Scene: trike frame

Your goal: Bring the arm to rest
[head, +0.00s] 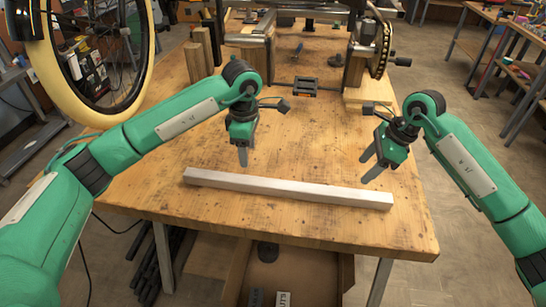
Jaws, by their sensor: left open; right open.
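My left gripper (243,158) points down over the middle of the wooden workbench (150,215). It is empty, its fingers just behind a silver metal bar. My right gripper (369,168) is open and empty, tilted toward the lower left. It is behind the bar's right part, with a gap between its fingers. The silver bar (288,189) lies across the front of the bench. No part of it is held by either gripper.
A wheel with a cream tyre (60,90) hangs at the left. A vise-like fixture with a chained sprocket (381,50) stands at the back right. Wooden blocks (195,62), a black bracket (290,86) and a small tool (297,52) are at the back. An open box (300,275) is below.

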